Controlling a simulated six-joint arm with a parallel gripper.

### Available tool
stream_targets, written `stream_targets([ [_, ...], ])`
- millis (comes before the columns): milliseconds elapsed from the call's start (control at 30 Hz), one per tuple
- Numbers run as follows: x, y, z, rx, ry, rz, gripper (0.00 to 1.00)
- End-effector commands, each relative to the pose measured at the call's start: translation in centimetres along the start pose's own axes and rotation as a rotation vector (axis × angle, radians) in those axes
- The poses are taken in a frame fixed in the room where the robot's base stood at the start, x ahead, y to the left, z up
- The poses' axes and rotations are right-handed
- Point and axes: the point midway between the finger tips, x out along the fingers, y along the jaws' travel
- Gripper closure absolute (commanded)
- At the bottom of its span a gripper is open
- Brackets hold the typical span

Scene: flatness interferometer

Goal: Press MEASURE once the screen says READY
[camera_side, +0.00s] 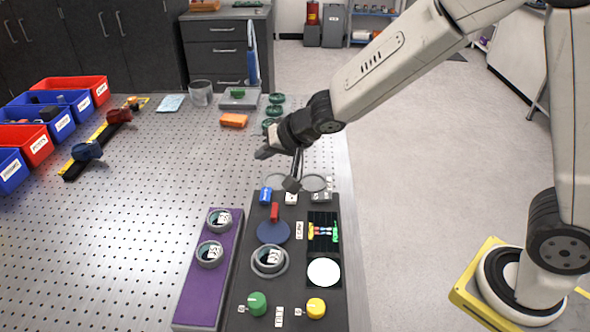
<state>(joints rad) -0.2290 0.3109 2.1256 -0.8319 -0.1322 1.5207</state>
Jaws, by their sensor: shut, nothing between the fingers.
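A dark instrument panel (300,290) lies at the front of the perforated bench. It carries a green knob (257,303), a yellow knob (316,307), a white round face (324,272) and a dark inset with small coloured parts (323,217). Its small labels are too small to read, so I cannot tell which control is MEASURE. I cannot make out a screen reading READY. My gripper (266,153) is shut and empty, above the bench behind the panel's far end. A thin upright rod with a grey block (292,184) stands just below it.
A blue block (265,195), a red block (275,212) and a dark blue disc (273,232) are on the panel. A ringed part (269,260) sits nearer. A purple tray (196,300) with two rings lies left.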

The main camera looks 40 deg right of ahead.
Motion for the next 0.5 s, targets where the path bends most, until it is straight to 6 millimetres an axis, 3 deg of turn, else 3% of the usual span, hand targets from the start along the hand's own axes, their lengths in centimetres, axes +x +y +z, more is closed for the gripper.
stream_targets([
  [500, 1.8, 1.4, 1.3, 0.002, 0.000, 0.002, 1.00],
])
